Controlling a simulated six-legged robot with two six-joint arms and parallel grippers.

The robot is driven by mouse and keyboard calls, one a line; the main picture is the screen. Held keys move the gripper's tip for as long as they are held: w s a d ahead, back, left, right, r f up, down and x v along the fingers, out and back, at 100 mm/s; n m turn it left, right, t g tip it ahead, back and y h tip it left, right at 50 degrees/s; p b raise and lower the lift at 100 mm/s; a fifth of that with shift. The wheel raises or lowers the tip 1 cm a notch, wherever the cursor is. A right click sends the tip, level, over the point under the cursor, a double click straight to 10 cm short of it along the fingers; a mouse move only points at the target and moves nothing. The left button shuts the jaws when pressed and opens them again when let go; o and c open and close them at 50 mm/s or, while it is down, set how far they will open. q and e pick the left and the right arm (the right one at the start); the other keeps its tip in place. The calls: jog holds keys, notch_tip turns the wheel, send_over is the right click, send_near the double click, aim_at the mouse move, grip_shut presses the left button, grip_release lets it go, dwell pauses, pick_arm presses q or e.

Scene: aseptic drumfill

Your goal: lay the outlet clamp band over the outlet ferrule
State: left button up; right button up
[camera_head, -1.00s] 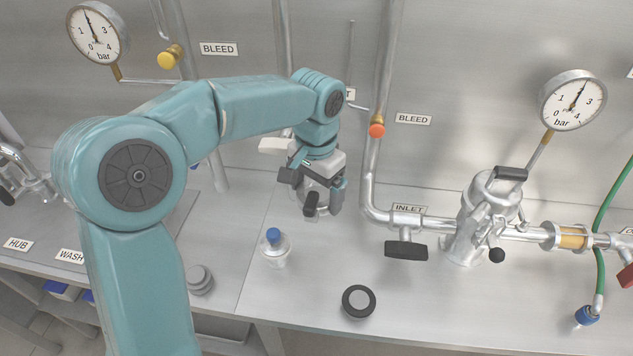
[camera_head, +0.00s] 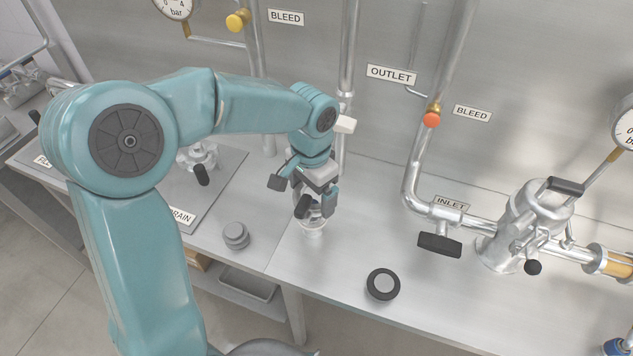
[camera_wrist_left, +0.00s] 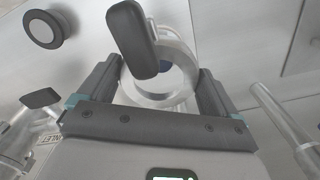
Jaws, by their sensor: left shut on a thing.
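My left gripper (camera_head: 316,190) is shut on the outlet clamp band, a silver ring with a black handle. In the left wrist view the band (camera_wrist_left: 152,99) sits between the two fingers (camera_wrist_left: 155,85), its black knob to the upper left. In the head view the band's black handle (camera_head: 303,207) hangs below the gripper, above the bench. The OUTLET sign (camera_head: 390,73) is on the back wall, right of the gripper. I cannot make out the outlet ferrule; my left arm may hide it. My right gripper is not in view.
A black-rimmed disc (camera_head: 383,284) and a grey stacked puck (camera_head: 236,236) lie near the bench's front edge. The INLET pipework with a black handle (camera_head: 439,245) stands to the right.

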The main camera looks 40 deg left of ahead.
pick_arm(q)
jog(key=shift+s+a+r, duration=0.1)
jog(key=shift+s, duration=0.05)
jog(key=shift+f, duration=0.2)
jog(key=shift+f, duration=0.15)
jog(key=shift+f+b, duration=1.55)
jog(key=shift+f, duration=0.3)
jog(key=shift+f, duration=0.1)
jog(key=shift+f+b, duration=1.35)
jog(key=shift+f, duration=0.15)
